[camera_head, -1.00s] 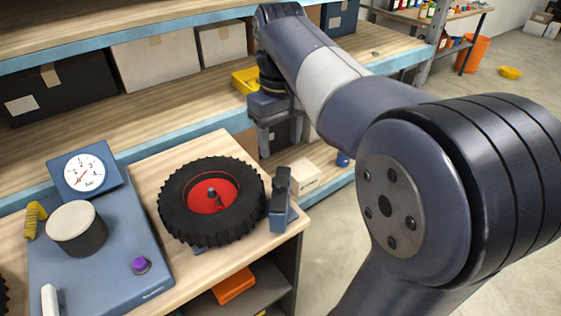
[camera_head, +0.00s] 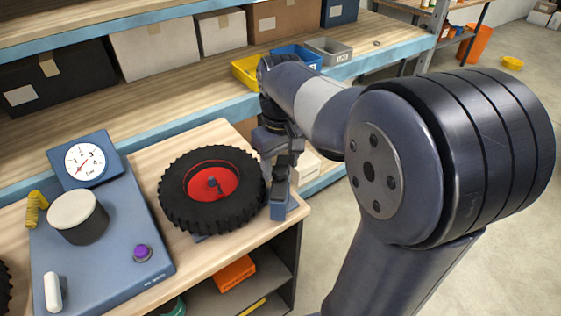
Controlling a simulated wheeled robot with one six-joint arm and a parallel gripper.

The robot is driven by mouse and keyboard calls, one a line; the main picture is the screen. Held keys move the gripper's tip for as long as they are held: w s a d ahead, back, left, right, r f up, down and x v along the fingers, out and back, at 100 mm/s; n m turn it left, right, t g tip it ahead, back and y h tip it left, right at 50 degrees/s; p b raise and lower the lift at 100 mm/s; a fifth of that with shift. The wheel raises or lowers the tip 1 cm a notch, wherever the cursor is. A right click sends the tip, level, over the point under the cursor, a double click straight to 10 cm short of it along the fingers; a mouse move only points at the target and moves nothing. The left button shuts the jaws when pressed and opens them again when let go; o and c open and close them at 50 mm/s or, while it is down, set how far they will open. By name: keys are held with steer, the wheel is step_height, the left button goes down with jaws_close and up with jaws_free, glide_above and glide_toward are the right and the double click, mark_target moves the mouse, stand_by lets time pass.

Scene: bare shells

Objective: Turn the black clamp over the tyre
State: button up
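The tyre (camera_head: 176,206) is black and knobbly with a red hub (camera_head: 222,181). It lies flat on the wooden bench top. The black clamp (camera_head: 281,188) stands upright on a blue block just right of the tyre, turned away from over it. My gripper (camera_head: 281,168) reaches down from above at the top of the clamp and hides its upper part. I cannot tell whether the fingers touch the clamp or are closed on it.
A blue panel (camera_head: 108,262) with a gauge (camera_head: 85,161), a white-topped knob (camera_head: 73,215) and a purple button (camera_head: 142,252) fills the bench's left. Shelves with boxes stand behind. A yellow bin (camera_head: 246,72) sits behind my arm. The bench edge is close right of the clamp.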

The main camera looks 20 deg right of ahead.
jaws_close()
stand_by(0.4)
steer(key=shift+r+n, duration=0.1)
steer(key=shift+n, duration=0.3)
steer(key=n+p, duration=0.1)
steer(key=n, duration=0.3)
steer(key=shift+p, duration=0.35)
steer(key=n+p, duration=0.1)
steer(key=n, duration=0.3)
steer(key=n+p, duration=0.1)
steer(key=n, duration=0.4)
steer(key=shift+n+p, duration=0.3)
steer(key=shift+n, duration=1.7)
